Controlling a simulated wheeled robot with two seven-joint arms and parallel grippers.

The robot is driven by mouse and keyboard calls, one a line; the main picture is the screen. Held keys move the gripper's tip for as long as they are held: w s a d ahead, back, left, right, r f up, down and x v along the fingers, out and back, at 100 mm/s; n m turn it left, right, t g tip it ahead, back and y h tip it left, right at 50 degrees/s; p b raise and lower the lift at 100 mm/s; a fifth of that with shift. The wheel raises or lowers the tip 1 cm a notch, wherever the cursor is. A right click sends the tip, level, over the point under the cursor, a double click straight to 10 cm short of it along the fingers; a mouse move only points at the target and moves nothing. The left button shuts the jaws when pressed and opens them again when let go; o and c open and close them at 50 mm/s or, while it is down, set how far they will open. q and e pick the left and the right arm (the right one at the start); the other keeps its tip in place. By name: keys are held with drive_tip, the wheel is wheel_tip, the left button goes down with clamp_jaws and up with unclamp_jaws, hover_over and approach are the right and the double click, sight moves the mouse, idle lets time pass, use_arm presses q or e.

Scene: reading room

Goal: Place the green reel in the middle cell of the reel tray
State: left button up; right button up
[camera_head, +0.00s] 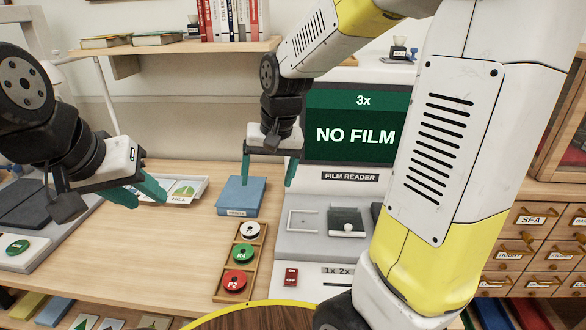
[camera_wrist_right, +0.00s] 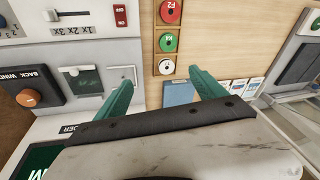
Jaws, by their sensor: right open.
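The green reel (camera_head: 242,254) lies in the middle cell of the wooden reel tray (camera_head: 219,284), between a white reel (camera_head: 250,231) in the far cell and a red reel (camera_head: 235,281) in the near cell. The right wrist view also shows the green reel (camera_wrist_right: 168,42). My right gripper (camera_head: 268,178) is open and empty, with its fingers apart beyond the tray's far end. My left gripper (camera_head: 138,193) is at the left over the desk, with its teal fingers apart and nothing visible between them.
A blue box (camera_head: 240,195) lies just beyond the reel tray. The film reader (camera_head: 325,243) stands right of it, its screen (camera_head: 355,125) reading "NO FILM". The desk (camera_head: 175,255) left of the reel tray is clear.

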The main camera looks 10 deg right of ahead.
drive_tip(key=s+d+r+t, duration=0.1)
drive_tip(key=s+d+r, duration=0.2)
drive_tip(key=s, duration=0.3)
drive_tip(key=s+d+r+n+t, duration=0.1)
drive_tip(key=s+d+r+t, duration=0.1)
drive_tip(key=s+r, duration=0.3)
drive_tip(key=shift+s+d+t+y, duration=0.3)
drive_tip(key=shift+s+d, duration=0.25)
drive_tip(key=shift+s, duration=0.65)
drive_tip(key=shift+d, duration=0.15)
